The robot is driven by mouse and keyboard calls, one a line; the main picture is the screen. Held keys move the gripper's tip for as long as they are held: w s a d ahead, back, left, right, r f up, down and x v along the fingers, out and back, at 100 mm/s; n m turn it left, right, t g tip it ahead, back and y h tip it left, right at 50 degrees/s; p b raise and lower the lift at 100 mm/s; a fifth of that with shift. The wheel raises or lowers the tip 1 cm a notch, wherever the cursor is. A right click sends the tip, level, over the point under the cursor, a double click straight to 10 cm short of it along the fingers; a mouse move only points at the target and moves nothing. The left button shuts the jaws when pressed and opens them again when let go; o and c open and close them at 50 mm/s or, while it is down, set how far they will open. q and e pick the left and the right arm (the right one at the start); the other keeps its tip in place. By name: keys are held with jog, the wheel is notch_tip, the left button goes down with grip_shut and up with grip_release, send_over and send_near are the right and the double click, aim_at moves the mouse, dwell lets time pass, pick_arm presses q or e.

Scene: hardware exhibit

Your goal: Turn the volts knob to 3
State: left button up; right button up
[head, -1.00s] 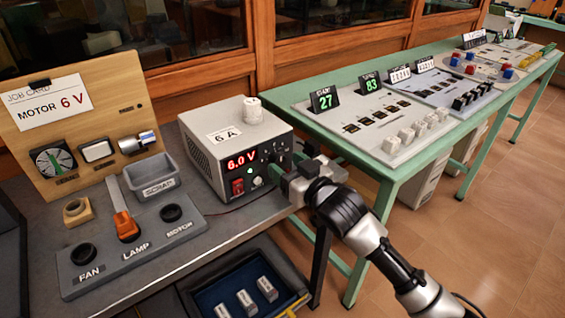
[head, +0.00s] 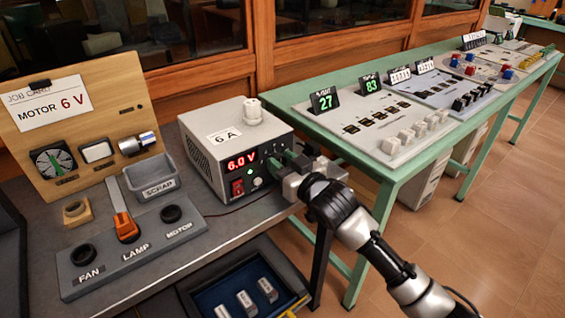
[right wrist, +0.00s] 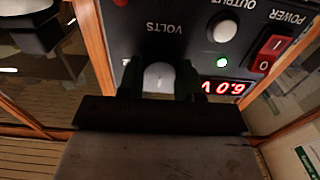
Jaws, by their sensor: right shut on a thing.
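The power supply (head: 205,155) is a grey box on the bench, and its red display (head: 241,163) reads 6.0 V. My right gripper (head: 283,160) is at the right part of the supply's front panel. Its dark fingers stand on either side of the knob and are shut on it. In the head view the gripper hides the knob. My left gripper is not in view.
A round white knob (head: 253,110) tops the supply by a 6 A label. A red power switch (head: 237,187) and a lit green lamp are on its front.

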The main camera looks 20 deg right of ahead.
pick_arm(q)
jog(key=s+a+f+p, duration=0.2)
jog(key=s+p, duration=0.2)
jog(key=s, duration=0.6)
pick_arm(e)
jog(key=n, duration=0.3)
jog(key=shift+r+n, duration=0.2)
jog(key=shift+n, duration=0.2)
jog(key=n+p, duration=0.1)
jog(key=n, duration=0.1)
jog(key=shift+f+n, duration=0.1)
jog(key=shift+n, duration=0.3)
jog(key=n+p, duration=0.2)
jog(key=n, duration=0.1)
jog(key=shift+a+n, duration=0.1)
jog(key=shift+n, duration=0.2)
jog(key=n+p, duration=0.1)
jog(key=n, duration=0.2)
jog(key=shift+s+f, duration=0.1)
jog(key=shift+f, duration=0.05)
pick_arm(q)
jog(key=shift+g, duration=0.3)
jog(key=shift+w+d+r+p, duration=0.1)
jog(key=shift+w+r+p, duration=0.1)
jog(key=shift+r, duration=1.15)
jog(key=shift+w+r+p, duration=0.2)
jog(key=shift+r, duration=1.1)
pick_arm(e)
jog(key=shift+f+n, duration=0.1)
jog(key=shift+n, duration=1.2)
